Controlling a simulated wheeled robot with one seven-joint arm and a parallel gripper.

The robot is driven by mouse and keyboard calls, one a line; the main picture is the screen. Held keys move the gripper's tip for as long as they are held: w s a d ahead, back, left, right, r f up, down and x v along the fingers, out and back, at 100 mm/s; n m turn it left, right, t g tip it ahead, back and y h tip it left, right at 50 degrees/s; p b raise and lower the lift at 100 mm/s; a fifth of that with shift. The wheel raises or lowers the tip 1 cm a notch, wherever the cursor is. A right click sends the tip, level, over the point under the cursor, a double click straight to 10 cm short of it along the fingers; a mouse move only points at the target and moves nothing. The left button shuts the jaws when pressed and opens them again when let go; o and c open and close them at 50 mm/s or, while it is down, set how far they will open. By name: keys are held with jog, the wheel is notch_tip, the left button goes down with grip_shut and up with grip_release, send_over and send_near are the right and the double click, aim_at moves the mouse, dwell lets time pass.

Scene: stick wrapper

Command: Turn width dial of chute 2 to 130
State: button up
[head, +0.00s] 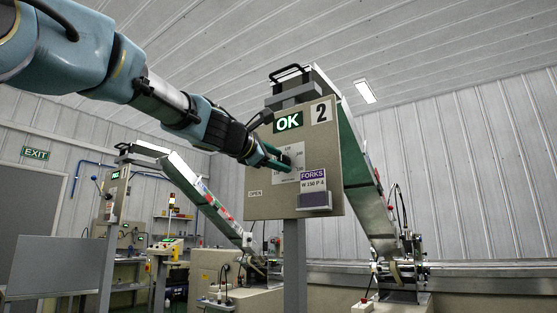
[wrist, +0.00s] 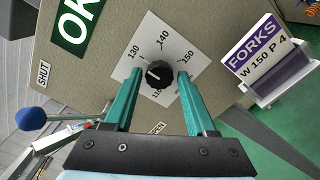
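The panel of chute 2 (head: 250,205) faces me, with a "2" sign and a lit green OK sign. Its width dial (wrist: 155,76) is a black round knob on a white scale plate (wrist: 183,45) marked 130, 140 and 150; lower numbers are partly hidden. A small white mark on the knob points left, below the 130 label; the exact reading cannot be told. My gripper (wrist: 157,78) is open, with one green finger on each side of the knob and visible gaps. In the head view, my gripper (head: 284,160) reaches the plate from the left and hides the knob.
A purple-and-white FORKS card reading "W 150 P 4" (wrist: 256,52) sits in a holder close right of my fingers. A blue ball knob (wrist: 31,119) shows at lower left. The slanted chute (head: 357,165) stands behind the panel; another chute (head: 190,185) is at left.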

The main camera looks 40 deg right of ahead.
jog(key=shift+o, duration=1)
jog(key=shift+a, duration=0.1)
jog(key=b+v, duration=0.2)
jog(key=v, duration=0.8)
jog(key=shift+a, duration=0.3)
